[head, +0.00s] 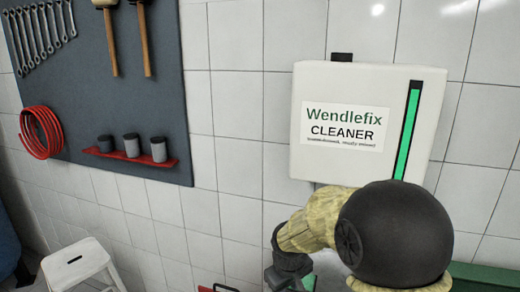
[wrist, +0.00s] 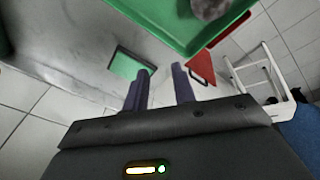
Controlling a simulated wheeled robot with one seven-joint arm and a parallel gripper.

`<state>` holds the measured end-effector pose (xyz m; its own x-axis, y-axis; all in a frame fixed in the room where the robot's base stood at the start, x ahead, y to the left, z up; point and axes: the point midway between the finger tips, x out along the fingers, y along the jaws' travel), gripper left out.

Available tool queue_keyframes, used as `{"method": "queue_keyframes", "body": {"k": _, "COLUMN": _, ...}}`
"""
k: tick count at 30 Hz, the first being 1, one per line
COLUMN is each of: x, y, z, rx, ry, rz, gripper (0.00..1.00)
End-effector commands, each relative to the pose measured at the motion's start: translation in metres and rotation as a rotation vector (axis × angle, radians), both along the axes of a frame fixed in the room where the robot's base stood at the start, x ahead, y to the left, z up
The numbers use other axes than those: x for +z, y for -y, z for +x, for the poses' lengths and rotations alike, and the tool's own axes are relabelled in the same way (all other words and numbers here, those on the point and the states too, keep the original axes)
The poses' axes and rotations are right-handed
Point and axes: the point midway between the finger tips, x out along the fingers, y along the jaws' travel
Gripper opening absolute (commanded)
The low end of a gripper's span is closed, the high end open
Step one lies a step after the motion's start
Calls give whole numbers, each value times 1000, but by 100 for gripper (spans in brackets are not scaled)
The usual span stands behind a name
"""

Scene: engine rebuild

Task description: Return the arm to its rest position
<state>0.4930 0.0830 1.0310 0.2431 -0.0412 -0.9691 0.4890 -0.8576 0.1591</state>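My gripper (wrist: 163,80) shows in the wrist view with its two dark fingers apart. Nothing shows between the fingers. In the head view, my arm, with a yellow cover and a large black joint, rises at the lower right in front of the tiled wall. The fingers cannot be made out there.
A white Wendlefix cleaner box (head: 310,160) hangs on the wall behind my arm. A dark tool board (head: 90,95) hangs at left, above a white stool (head: 75,262). In the wrist view, a green tray (wrist: 160,18) with a grey item lies beyond the fingers, beside a red piece (wrist: 202,66).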

Motion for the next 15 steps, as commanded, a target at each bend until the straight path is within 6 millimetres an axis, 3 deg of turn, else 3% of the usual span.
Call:
{"method": "queue_keyframes", "body": {"k": 3, "x": 20, "y": 37, "z": -47, "rx": -171, "ry": -5, "rz": 58, "gripper": 26}}
{"method": "queue_keyframes", "body": {"k": 9, "x": 31, "y": 74, "z": -120, "rx": -427, "ry": -3, "rz": 141, "gripper": 26}}
{"method": "queue_keyframes", "body": {"k": 12, "x": 31, "y": 81, "z": -140, "rx": -495, "ry": -2, "rz": 161, "gripper": 26}}
{"method": "queue_keyframes", "body": {"k": 15, "x": 30, "y": 84, "z": -147, "rx": -519, "ry": -2, "rz": 168, "gripper": 26}}
